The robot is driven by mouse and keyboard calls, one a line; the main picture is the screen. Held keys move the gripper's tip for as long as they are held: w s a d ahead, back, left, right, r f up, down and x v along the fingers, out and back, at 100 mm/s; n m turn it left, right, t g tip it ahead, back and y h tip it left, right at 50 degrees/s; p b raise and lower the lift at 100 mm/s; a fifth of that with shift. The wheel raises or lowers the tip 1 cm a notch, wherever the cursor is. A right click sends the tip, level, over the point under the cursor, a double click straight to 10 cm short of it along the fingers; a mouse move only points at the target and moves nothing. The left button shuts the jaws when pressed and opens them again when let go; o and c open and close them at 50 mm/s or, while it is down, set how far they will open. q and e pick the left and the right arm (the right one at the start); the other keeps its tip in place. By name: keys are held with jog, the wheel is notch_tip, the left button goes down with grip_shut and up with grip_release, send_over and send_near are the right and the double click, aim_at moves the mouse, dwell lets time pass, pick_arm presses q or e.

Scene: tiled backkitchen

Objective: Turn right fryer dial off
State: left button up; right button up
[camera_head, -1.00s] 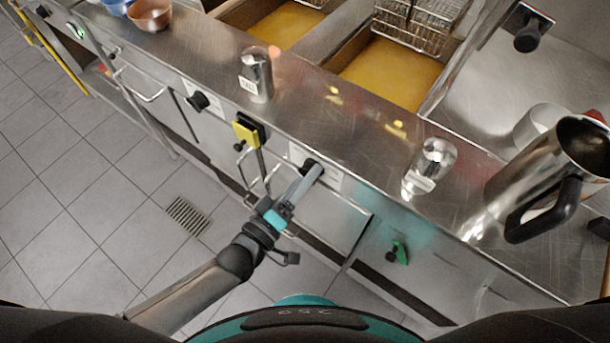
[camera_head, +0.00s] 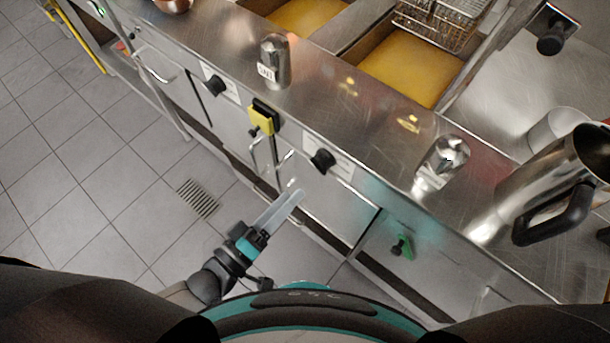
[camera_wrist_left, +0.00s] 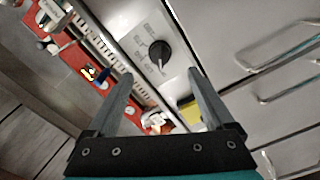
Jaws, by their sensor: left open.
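The right fryer dial (camera_head: 322,160) is a black knob on a white label plate on the front panel below the right fryer. It also shows in the left wrist view (camera_wrist_left: 159,53), beyond and between the fingertips, with nothing touching it. My left gripper (camera_head: 294,198) is below and left of the dial in the head view, apart from it. In the left wrist view its two fingers (camera_wrist_left: 160,85) are spread open and empty. The left fryer dial (camera_head: 215,85) is a similar black knob further left. My right gripper is not in view.
A yellow switch box (camera_head: 263,117) sits between the dials. A green-backed knob (camera_head: 402,247) is to the right. Shakers (camera_head: 274,62), a steel pitcher (camera_head: 545,190) and oil-filled fryers (camera_head: 410,68) are on the counter. Metal door handles stick out below. The tiled floor (camera_head: 110,190) is clear.

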pick_arm(q)
jog(key=v, duration=0.5)
jog(key=shift+s+a, duration=0.2)
jog(key=shift+s, duration=0.05)
jog(key=s+a+f+m+g+y, duration=0.1)
jog(key=a+f+m+g+y, duration=0.25)
jog(key=f, duration=0.75)
jog(key=s+a+f+m+g+y, duration=0.1)
jog(key=a+f+m+g+y, duration=0.25)
jog(key=f, duration=0.75)
jog(key=s+a+f+g+y, duration=0.1)
jog(key=s+f+g, duration=0.2)
jog(key=s+f, duration=0.2)
jog(key=s+a+f+g+y, duration=0.2)
jog(key=s+f, duration=0.3)
jog(key=s, duration=0.7)
jog(key=shift+f+g+y, duration=0.3)
jog(key=shift+g, duration=0.5)
